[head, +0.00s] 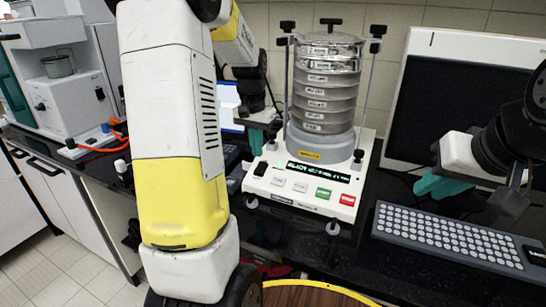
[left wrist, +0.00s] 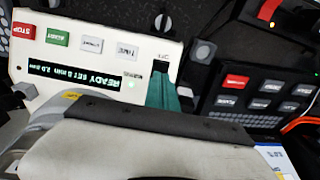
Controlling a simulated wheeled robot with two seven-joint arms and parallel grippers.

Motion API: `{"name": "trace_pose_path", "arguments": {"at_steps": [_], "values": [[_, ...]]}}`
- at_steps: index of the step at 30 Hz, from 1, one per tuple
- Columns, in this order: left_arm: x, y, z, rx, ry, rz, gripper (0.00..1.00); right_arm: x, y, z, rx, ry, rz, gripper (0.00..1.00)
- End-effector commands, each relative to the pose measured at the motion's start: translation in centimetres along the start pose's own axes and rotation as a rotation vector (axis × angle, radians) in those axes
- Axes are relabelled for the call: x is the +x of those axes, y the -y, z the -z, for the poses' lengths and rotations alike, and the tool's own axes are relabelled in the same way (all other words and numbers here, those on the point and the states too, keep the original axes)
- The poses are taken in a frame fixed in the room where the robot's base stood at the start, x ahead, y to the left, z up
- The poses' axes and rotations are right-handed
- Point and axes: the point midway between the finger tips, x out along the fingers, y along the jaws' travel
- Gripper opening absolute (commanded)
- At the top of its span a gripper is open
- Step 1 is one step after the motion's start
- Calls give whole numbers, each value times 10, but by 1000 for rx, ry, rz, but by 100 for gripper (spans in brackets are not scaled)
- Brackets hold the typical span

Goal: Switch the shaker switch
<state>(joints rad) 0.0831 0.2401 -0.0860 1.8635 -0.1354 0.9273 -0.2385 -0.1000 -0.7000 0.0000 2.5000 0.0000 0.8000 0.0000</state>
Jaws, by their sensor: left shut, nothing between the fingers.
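The sieve shaker (head: 326,95) stands on the dark bench, its stack of metal sieves on a white base. Its black switch (head: 260,169) is at the left end of the front panel; it also shows in the left wrist view (left wrist: 161,66). The panel display (left wrist: 75,77) is lit and reads READY. My left gripper (head: 258,143) is shut and empty, its teal fingertips (left wrist: 163,92) close by the switch. I cannot tell whether they touch it. My right gripper (head: 437,187) is right of the shaker, away from it; its opening is unclear.
A grey keyboard (head: 450,238) lies right of the shaker, before a dark monitor (head: 455,105). A second dark control box (left wrist: 262,95) with a red button is beside the panel in the left wrist view. A white instrument (head: 70,90) stands at the far left. My left arm covers much of the middle.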

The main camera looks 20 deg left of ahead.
Motion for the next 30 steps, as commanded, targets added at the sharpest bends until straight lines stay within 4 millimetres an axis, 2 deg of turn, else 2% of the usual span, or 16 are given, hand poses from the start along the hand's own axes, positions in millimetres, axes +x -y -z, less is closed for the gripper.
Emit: {"name": "trace_pose_path", "arguments": {"at_steps": [3,10,30], "values": [[24,0,-1,0,3,-1,0,0,0,0,0,0,0,20],[52,0,0,-1,2,0,0,0,0,0,0,0,0,20],[65,0,-3,-1,3,0,0,0,0,0,0,0,0,20]]}}
